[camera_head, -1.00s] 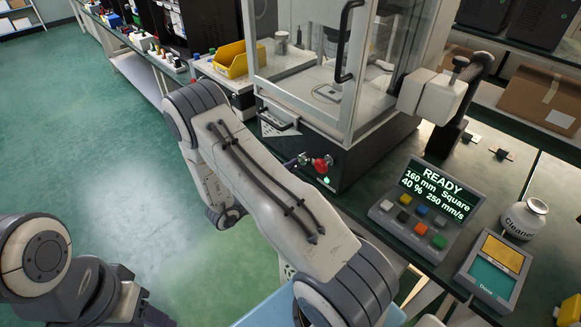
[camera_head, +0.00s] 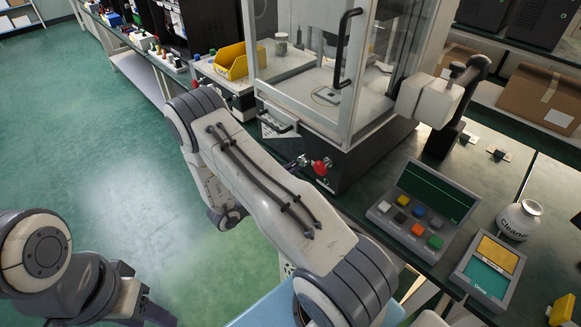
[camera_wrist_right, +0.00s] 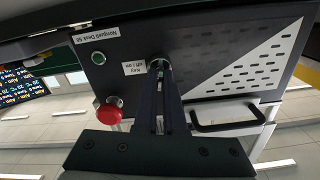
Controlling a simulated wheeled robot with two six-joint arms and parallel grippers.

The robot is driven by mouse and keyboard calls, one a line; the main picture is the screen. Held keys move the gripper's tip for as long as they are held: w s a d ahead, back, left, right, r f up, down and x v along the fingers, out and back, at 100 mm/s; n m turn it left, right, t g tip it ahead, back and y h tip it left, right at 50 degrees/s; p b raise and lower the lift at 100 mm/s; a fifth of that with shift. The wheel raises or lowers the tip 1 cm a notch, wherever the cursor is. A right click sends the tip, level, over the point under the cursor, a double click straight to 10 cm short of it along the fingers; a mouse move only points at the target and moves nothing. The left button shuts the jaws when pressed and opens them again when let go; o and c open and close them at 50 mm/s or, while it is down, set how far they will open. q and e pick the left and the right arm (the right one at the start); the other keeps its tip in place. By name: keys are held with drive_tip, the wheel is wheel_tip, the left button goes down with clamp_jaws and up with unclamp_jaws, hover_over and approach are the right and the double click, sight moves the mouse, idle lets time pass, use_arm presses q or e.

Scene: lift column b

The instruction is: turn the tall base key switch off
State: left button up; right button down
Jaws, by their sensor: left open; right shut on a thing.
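The tall base (camera_head: 350,170) under the glass-walled cabinet carries a red push button (camera_head: 321,166) and the key switch (camera_head: 303,160). In the right wrist view, my right gripper (camera_wrist_right: 163,85) is shut on the key switch (camera_wrist_right: 158,64), its two dark fingers reaching up to it. The fingers hide most of the key, so its exact angle is unclear. A label (camera_wrist_right: 140,68) beside it reads "Key off I on". A dull green lamp (camera_wrist_right: 98,58) and the red button (camera_wrist_right: 108,112) are nearby. My left gripper (camera_head: 150,314) is open at the lower left, away from the base.
A control box (camera_head: 425,215) with coloured buttons and a blank screen stands right of the base. A Cleaner bottle (camera_head: 520,220) and a tablet-like panel (camera_head: 488,270) are beside it. A black handle (camera_wrist_right: 225,118) sticks out near my right fingers. The green floor (camera_head: 100,170) is open on the left.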

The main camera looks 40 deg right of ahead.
drive_tip(key=shift+n, duration=1.3)
drive_tip(key=shift+f, duration=0.1)
drive_tip(key=c, duration=1)
unclamp_jaws()
drive_tip(key=a+b, duration=0.1)
drive_tip(key=a, duration=0.9)
drive_tip(key=shift+s+a, duration=0.25)
drive_tip(key=shift+s, duration=0.2)
